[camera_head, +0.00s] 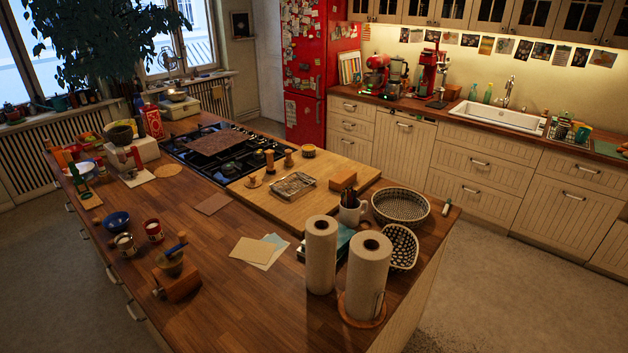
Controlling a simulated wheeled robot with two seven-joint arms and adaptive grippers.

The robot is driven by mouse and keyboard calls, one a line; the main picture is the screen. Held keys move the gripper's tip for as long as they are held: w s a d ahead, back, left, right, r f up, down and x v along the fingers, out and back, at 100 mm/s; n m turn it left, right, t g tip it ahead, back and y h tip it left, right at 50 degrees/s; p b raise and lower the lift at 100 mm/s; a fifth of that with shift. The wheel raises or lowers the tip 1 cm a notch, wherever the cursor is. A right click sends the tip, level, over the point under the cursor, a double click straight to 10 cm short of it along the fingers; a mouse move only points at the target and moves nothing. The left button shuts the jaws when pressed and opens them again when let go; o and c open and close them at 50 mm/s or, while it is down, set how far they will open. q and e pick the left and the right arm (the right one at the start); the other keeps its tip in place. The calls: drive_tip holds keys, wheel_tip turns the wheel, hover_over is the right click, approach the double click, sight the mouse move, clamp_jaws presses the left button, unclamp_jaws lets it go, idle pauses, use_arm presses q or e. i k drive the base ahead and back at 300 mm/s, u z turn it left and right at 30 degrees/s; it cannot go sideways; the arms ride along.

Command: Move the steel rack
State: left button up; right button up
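A small silvery, rectangular rack-like thing (293,185) lies flat on the light wooden board (330,206) on the island, next to the gas hob. It looks like the steel rack, though its fine shape is too small to tell. Small wooden mills (270,161) stand just behind it and a wooden block (343,180) is to its right. Neither of my grippers shows in the head view, and nothing touches the rack from above.
Two paper rolls (321,255), a mug (352,213) and patterned bowls (400,206) crowd the near right. Bare wood (225,295) is free at the front. A sink (497,117) is across the aisle.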

sight(300, 175)
drive_tip(key=u, duration=2)
drive_tip(key=k, duration=0.7)
drive_tip(key=z, duration=3.5)
drive_tip(key=i, duration=4)
